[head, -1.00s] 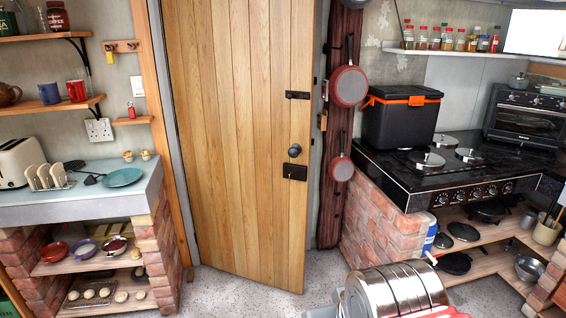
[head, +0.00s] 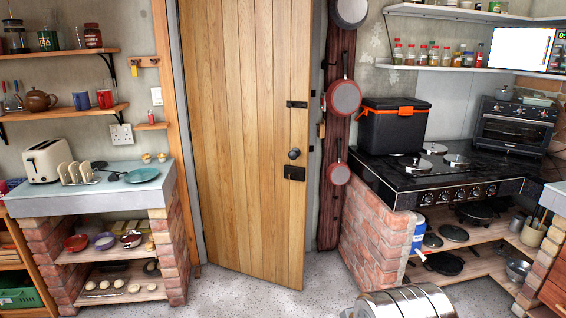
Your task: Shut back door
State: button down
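The back door (head: 245,140) is a tall door of vertical wooden planks in the middle of the head view. It stands ajar, with its right edge swung out toward me and its lower edge slanting across the floor. A dark round knob (head: 294,154) sits near its right edge, with a black lock plate (head: 294,173) below and a black latch (head: 297,104) above. My gripper is not in view. Nothing is seen touching the door.
A brick-based counter (head: 100,200) with a toaster (head: 48,160) stands on the left. A brick plinth (head: 375,225) with a black hob (head: 440,175) stands on the right. Pans (head: 343,97) hang beside the door. Speckled floor (head: 290,302) is clear before it.

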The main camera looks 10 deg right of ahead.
aim_at(244, 61)
jog(key=u, duration=0.45)
jog(key=i, duration=0.75)
jog(key=u, duration=0.75)
jog(key=i, duration=1.7)
jog(key=z, duration=0.8)
jog(key=i, duration=0.95)
jog(key=z, duration=0.6)
